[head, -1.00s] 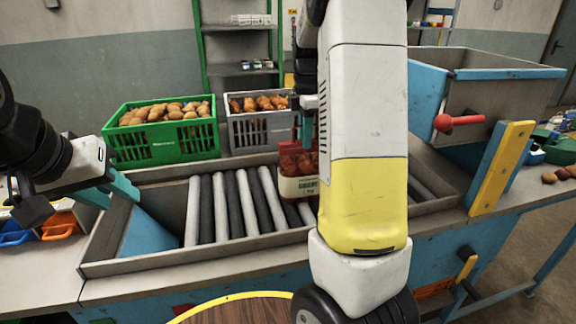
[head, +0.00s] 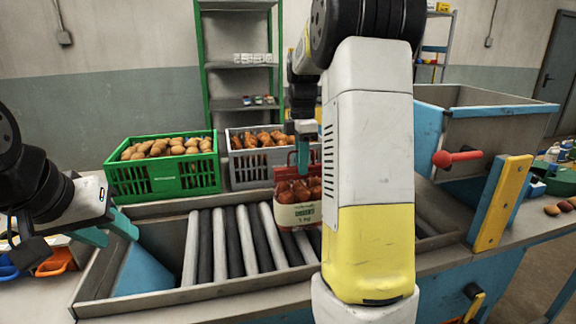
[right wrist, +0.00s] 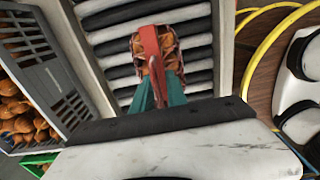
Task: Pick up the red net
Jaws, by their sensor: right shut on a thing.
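The red net (head: 287,190) is filled with brownish-orange produce and has a pale label band. It hangs over the roller bed in the head view, and its underside is close to the rollers; I cannot tell if it touches them. My right gripper (head: 302,150) is shut on its top. In the right wrist view the teal fingers (right wrist: 157,92) pinch the red strap of the red net (right wrist: 155,52). My left gripper (head: 117,228) is at the left end of the roller trough with its teal fingers apart and nothing between them.
A green crate of potatoes (head: 160,184) and a grey crate of onions (head: 247,172) stand behind the roller trough (head: 215,295). A blue-sided hopper with a red handle (head: 457,157) stands at the right. The left part of the rollers is bare.

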